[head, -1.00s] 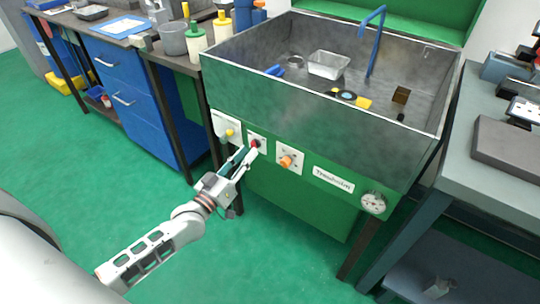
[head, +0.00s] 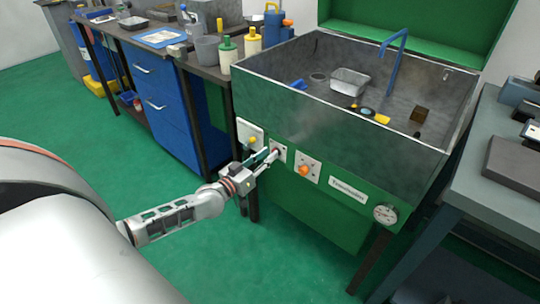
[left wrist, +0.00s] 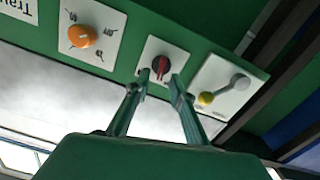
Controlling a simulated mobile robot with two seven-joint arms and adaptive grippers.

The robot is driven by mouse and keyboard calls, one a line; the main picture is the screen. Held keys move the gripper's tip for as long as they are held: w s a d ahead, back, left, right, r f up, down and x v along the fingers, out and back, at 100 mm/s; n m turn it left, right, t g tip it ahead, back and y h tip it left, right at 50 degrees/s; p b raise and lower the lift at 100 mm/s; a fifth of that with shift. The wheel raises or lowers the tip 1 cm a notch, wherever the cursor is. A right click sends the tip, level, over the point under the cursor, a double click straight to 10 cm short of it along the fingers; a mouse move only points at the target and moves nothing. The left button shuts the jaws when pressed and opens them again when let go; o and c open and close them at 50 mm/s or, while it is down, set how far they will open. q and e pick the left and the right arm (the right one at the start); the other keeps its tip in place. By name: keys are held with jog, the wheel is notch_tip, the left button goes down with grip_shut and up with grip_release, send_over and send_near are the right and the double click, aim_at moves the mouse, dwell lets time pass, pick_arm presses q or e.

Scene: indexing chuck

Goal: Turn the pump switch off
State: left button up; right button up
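The pump switch looks to be the red and black knob (left wrist: 160,66) on the middle white plate of the green front panel. My left gripper (head: 271,156) reaches the panel from the left. In the left wrist view its two green fingers (left wrist: 159,80) are apart, one on each side of the knob. I cannot tell whether they touch it. My right gripper is out of view.
An orange knob (head: 303,170) is right of the switch, and a yellow-ended lever (head: 252,140) is left of it. A gauge (head: 385,214) is farther right. The metal basin (head: 340,110) stands above. A blue drawer cabinet (head: 165,105) is at left.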

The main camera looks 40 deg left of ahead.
pick_arm(q)
jog(key=shift+w, duration=0.5)
grip_shut()
jog(key=shift+r, duration=0.1)
jog(key=shift+a+n, duration=0.15)
jog(key=shift+n, duration=1.85)
